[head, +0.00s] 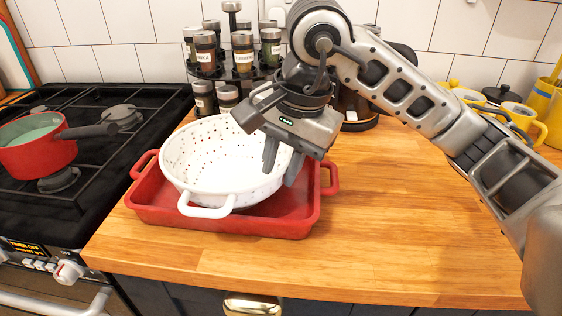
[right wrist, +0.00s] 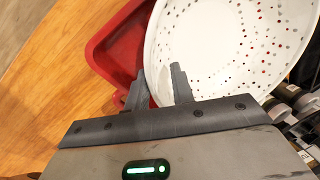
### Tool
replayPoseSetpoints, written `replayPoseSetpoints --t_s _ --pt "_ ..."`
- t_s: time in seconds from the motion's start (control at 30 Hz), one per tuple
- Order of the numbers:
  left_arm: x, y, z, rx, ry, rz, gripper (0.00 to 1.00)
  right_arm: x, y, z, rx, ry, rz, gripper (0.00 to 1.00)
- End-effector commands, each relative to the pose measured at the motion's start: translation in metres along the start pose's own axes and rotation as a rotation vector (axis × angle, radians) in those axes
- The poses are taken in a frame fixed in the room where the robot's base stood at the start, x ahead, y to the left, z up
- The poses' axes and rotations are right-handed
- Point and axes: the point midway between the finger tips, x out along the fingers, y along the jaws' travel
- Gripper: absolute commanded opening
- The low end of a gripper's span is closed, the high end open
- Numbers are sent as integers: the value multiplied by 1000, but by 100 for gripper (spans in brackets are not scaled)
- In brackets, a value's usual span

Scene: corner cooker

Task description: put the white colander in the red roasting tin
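The white colander (head: 215,165), with small holes and a white loop handle at the front, sits in the red roasting tin (head: 275,222) on the wooden counter. It looks slightly tilted, and its underside is hidden. My right gripper (head: 282,170) is at the colander's right rim, fingers pointing down and apart. In the right wrist view, the gripper (right wrist: 158,88) shows a gap between its fingers, with the colander (right wrist: 225,45) rim beside and partly behind them and the tin (right wrist: 115,50) beyond. I cannot tell whether a finger touches the rim. My left gripper is not in view.
A black cooker with a red saucepan (head: 38,145) is at the left. A spice rack (head: 235,60) stands behind the colander. Yellow mugs (head: 520,118) stand at the back right. The counter right of the tin is clear.

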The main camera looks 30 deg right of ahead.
Motion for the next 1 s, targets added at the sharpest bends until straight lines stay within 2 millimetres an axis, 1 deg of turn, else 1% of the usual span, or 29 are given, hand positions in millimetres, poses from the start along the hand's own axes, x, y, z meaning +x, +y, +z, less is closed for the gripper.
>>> replayPoseSetpoints --t_s 0.17,0.3,0.4,0.5,0.6,0.7,1.0 --pt "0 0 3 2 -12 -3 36 -36 -2 -1 0 4 -9 24" --pt "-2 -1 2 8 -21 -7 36 -70 -2 -1 0 5 -8 24" --pt "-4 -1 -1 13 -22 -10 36 -90 -1 -1 2 5 -7 24" --pt "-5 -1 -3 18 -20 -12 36 -104 -1 0 1 4 -5 24" --pt "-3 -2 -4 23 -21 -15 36 -113 -1 0 0 2 -5 24" --pt "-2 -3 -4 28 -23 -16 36 -117 0 0 1 2 -3 24" --pt "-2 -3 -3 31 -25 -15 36 -118 0 0 1 1 -2 24"
